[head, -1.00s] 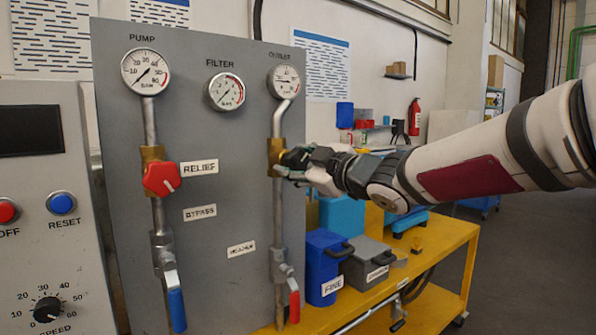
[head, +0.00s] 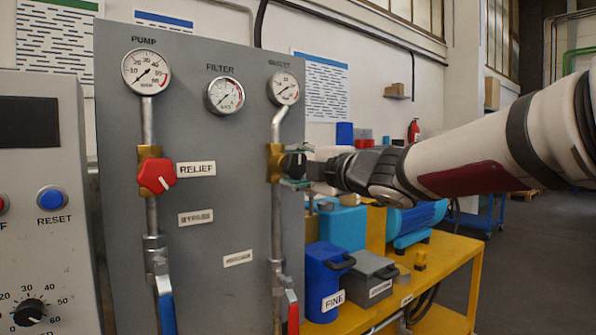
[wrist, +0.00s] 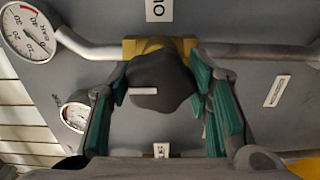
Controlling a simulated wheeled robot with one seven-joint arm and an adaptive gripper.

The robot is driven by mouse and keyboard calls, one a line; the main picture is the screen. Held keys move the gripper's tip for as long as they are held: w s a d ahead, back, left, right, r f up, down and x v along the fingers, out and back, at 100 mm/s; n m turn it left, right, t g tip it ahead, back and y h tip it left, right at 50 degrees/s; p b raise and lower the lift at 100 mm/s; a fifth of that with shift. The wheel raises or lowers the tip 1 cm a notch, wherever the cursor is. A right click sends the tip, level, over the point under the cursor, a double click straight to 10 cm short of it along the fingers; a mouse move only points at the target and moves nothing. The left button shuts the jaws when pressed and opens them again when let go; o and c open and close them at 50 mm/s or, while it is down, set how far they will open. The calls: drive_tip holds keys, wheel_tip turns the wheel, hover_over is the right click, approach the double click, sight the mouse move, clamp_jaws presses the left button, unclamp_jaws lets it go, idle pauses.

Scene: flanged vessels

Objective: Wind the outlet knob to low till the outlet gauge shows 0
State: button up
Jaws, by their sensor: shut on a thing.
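The black outlet knob (head: 294,163) sits on a brass valve body (head: 275,162) on the right-hand pipe of the grey panel. It also shows in the wrist view as a dark lobed knob (wrist: 165,78) with a white pointer line. My gripper (head: 297,168) is shut on this knob, with green-padded fingers (wrist: 162,95) on either side of it. The outlet gauge (head: 284,88) is above, joined by a bent pipe. Its needle appears to point to the lower left, but its exact reading is too small to tell. The outlet gauge is partly cut off in the wrist view (wrist: 28,32).
A red relief knob (head: 157,175) is on the left pipe. The pump gauge (head: 146,72) and filter gauge (head: 225,96) are above. A blue-handled lever (head: 167,312) and red-handled lever (head: 292,312) hang below. Bins stand on a yellow bench (head: 450,262) at right.

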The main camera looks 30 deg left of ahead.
drive_tip(key=shift+f+n, duration=0.15)
drive_tip(key=shift+n, duration=0.15)
drive_tip(key=o, duration=1.1)
drive_tip(key=shift+o, duration=0.2)
drive_tip(key=v, duration=1.2)
